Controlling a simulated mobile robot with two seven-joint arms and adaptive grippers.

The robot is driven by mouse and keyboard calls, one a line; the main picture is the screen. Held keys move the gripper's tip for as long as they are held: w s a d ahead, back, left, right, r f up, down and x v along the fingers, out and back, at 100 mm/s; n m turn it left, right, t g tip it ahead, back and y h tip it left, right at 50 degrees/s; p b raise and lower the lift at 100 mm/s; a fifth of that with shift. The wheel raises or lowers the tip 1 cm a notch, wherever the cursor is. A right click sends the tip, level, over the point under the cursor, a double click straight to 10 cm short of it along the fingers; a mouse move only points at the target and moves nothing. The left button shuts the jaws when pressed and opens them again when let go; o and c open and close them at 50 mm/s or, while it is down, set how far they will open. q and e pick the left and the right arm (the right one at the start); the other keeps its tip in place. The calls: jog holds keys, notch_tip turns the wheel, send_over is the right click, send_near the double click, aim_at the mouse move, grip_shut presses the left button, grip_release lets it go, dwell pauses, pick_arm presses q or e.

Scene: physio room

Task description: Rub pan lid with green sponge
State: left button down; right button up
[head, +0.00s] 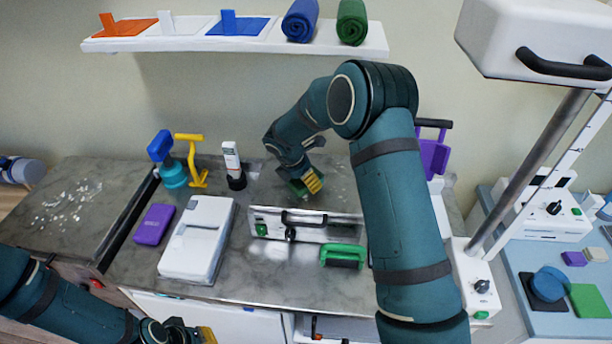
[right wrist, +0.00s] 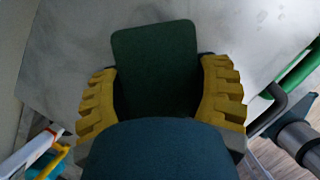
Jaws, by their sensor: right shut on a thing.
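On the counter (head: 270,275) stand a white case (head: 197,238), a purple box (head: 153,224), a blue-teal item (head: 168,165), a white tube (head: 231,160) and a green-handled item (head: 343,256). A shelf (head: 240,38) hangs behind. The front middle has free room.

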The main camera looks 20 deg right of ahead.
aim_at(306, 199)
jog(key=shift+s+a, duration=0.4)
jog(key=shift+s, duration=0.25)
jog(key=shift+s+a, duration=0.35)
jog(key=shift+s, duration=0.25)
jog(key=shift+s+a+b, duration=0.4)
jog(key=shift+s+a, duration=0.05)
jog(key=shift+s, duration=0.25)
jog(key=shift+s+a+b, duration=0.35)
jog(key=shift+s+a, duration=0.05)
jog(key=shift+s, duration=0.3)
jog(key=shift+f, duration=0.1)
notch_tip(306, 199, up, 4)
jog(key=p, duration=0.2)
jog(key=shift+f+p, duration=0.2)
jog(key=shift+p, duration=0.2)
jog(key=shift+r+p, duration=0.65)
jog(key=shift+r, duration=0.65)
